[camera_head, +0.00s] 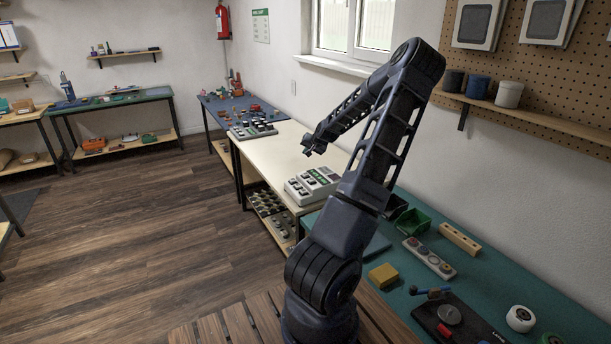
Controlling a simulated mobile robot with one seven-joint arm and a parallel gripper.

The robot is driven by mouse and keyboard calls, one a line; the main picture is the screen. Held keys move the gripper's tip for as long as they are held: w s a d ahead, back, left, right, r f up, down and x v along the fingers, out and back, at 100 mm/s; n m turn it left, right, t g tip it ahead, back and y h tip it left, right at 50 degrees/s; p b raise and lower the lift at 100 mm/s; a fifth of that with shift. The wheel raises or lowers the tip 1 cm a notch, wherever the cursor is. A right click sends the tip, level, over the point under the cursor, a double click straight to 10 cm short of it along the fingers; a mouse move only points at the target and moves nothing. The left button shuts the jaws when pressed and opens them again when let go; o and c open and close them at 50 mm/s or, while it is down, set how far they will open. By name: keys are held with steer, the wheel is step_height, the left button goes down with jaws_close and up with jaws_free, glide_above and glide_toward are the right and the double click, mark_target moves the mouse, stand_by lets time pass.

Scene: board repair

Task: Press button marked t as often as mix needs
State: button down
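A white device with green patches and dark parts on its top (304,195) sits on the pale middle table. Its markings are too small to read, so I cannot tell which button is t. A second light panel with dark parts (268,130) stands farther back, where the pale table meets the blue-topped one. A grey strip with round buttons (430,258) lies on the teal bench at right; its markings are unreadable. My gripper (308,149) is in the air over the pale table, seemingly above and behind the white device. Whether its fingers are open or shut is too small to tell.
A green-headed wall chart (260,26) is unreadable from here. The teal bench (490,277) holds a yellow block (383,275), a wooden block (459,239), a green bin (413,222) and tape rolls. The pale tabletop (275,160) is clear between the panels. The wooden floor is open at left.

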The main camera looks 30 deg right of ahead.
mark_target(307, 174)
steer(key=shift+f, duration=4.35)
steer(key=shift+f, duration=0.2)
steer(key=shift+f, duration=0.2)
steer(key=shift+f, duration=0.55)
steer(key=shift+r, duration=0.95)
steer(key=shift+r, duration=2.5)
